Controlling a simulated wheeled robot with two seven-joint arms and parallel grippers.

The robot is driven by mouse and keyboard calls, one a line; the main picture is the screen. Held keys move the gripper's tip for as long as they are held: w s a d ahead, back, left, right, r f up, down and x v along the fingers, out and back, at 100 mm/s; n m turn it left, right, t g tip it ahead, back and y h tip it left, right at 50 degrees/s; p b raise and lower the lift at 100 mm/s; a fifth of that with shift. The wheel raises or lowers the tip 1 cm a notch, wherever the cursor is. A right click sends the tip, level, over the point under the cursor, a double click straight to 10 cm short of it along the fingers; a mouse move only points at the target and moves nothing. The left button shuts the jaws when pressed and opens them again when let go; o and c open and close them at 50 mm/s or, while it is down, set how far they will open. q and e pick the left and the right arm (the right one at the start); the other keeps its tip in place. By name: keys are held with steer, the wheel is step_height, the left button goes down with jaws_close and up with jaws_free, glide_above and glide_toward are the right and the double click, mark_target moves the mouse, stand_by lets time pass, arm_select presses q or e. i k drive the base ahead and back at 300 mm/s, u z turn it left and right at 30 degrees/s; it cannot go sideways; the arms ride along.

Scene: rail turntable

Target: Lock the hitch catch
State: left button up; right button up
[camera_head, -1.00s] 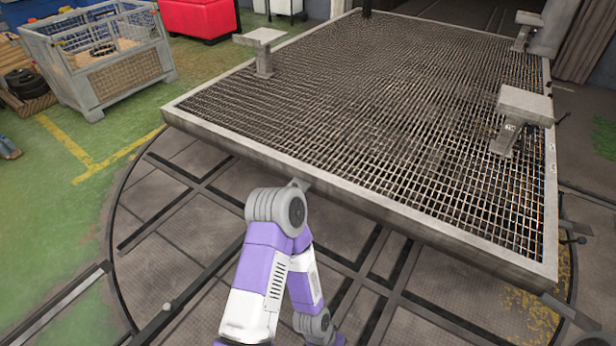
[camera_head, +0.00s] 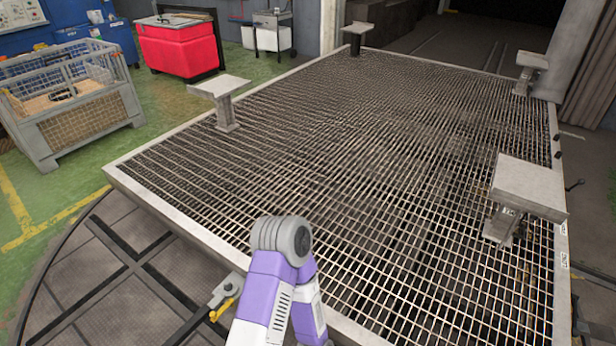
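A small grey metal fitting (camera_head: 228,288) with a yellow lever (camera_head: 219,312) sits at the near edge of the mesh-decked cart (camera_head: 150,200). It looks like the hitch catch, but it is small and partly hidden by my purple and white arm (camera_head: 262,295). I cannot tell whether the catch is locked. My arm rises from the bottom middle, with its grey joint in front of the cart's near edge. Neither of my grippers shows.
Grey posts with flat tops stand on the cart, including one at left (camera_head: 220,88) and a large one at right (camera_head: 528,186). A mesh-sided crate (camera_head: 72,105) and a red bin (camera_head: 180,48) stand at left. Green floor is clear beside the crate.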

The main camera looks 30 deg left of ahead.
mark_target(214, 317)
steer(key=i, duration=0.45)
steer(key=u, duration=3.5)
